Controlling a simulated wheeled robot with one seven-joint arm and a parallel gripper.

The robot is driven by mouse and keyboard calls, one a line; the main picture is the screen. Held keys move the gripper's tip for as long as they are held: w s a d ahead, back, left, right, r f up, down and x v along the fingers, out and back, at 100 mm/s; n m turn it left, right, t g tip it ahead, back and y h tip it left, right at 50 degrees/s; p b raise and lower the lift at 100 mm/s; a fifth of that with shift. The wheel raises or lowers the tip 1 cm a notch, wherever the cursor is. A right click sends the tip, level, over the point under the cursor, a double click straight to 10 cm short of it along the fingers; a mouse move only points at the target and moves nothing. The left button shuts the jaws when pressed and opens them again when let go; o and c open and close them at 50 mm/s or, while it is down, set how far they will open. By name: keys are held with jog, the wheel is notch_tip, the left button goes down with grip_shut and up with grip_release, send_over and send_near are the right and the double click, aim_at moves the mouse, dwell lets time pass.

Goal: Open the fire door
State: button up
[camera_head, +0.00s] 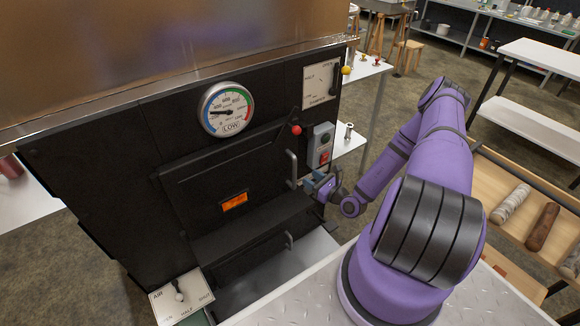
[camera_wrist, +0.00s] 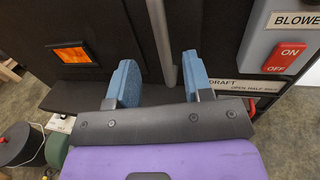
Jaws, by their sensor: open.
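The fire door (camera_head: 205,175) is a black panel on the black furnace front, with a small glowing orange window (camera_head: 234,201). It looks shut. Its grey vertical bar handle (camera_head: 291,168) is at the right edge of the door. My gripper (camera_head: 315,184) is just to the right of the handle and is open. In the wrist view the handle (camera_wrist: 162,40) shows between the two blue fingers (camera_wrist: 158,78), with space on each side. The orange window (camera_wrist: 70,56) is to the left there. The lower end of the handle is near the gripper's body.
A blower switch box (camera_head: 321,145) with a red button is mounted just right of the handle. A red-knobbed lever (camera_head: 296,130) and a round gauge (camera_head: 228,109) are above. A second handle (camera_head: 289,241) is lower down. A metal shelf (camera_head: 275,275) juts out below.

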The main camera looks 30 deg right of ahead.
jog(key=x, duration=1)
jog(key=shift+w, duration=0.4)
grip_shut()
